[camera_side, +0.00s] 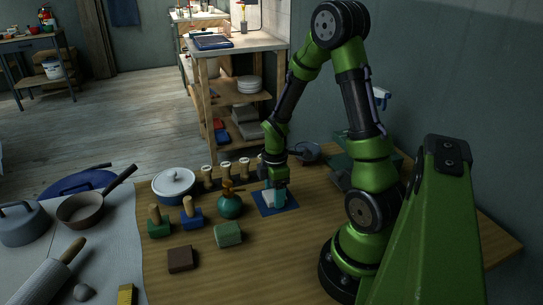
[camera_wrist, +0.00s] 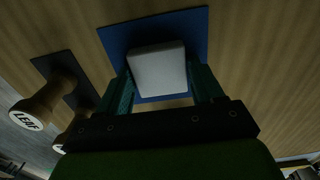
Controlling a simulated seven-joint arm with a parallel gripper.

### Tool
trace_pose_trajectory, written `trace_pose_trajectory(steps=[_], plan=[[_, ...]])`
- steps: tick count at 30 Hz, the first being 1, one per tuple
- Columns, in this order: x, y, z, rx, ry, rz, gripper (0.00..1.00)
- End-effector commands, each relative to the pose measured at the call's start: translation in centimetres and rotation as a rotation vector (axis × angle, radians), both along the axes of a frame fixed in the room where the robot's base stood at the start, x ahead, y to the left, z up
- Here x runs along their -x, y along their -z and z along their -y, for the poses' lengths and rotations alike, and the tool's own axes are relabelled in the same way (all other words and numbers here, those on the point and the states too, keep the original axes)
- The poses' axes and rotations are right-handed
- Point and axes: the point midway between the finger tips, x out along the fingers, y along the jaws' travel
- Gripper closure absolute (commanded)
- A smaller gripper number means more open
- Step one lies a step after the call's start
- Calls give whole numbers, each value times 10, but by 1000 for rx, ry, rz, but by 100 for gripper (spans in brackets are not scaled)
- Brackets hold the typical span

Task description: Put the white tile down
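The white tile (camera_wrist: 157,68) sits between the two teal fingers of my gripper (camera_wrist: 158,70) in the wrist view. The fingers appear to press on its left and right sides. Behind it is a flat blue mat (camera_wrist: 186,24). In the side view, my gripper (camera_side: 274,196) points down over the blue mat (camera_side: 289,207), and the white tile (camera_side: 267,197) shows partly behind a finger. The tile is at or just above the mat; I cannot tell whether it touches.
A teal pot (camera_side: 231,206), a green block (camera_side: 228,235) and a brown block (camera_side: 180,259) stand left of the mat. Several wooden-handled stamps stand nearby, one marked LEAF (camera_wrist: 34,116). A lidded blue-white pot (camera_side: 174,185) is farther left. The wood table's (camera_side: 250,275) front is clear.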

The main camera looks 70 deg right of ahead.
Motion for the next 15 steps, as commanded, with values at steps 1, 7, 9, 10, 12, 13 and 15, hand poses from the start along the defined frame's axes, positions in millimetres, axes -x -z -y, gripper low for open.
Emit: trace_pose_trajectory(steps=[1, 7, 9, 10, 12, 13, 15], plan=[[0, 0, 0, 0, 0, 0, 25], [0, 0, 0, 0, 0, 0, 13], [0, 0, 0, 0, -1, 0, 13], [0, 0, 0, 0, -1, 0, 13], [0, -2, 0, 1, -1, 1, 13], [0, -3, 0, 1, -1, 2, 13], [-1, -9, 0, 1, -1, 3, 13]])
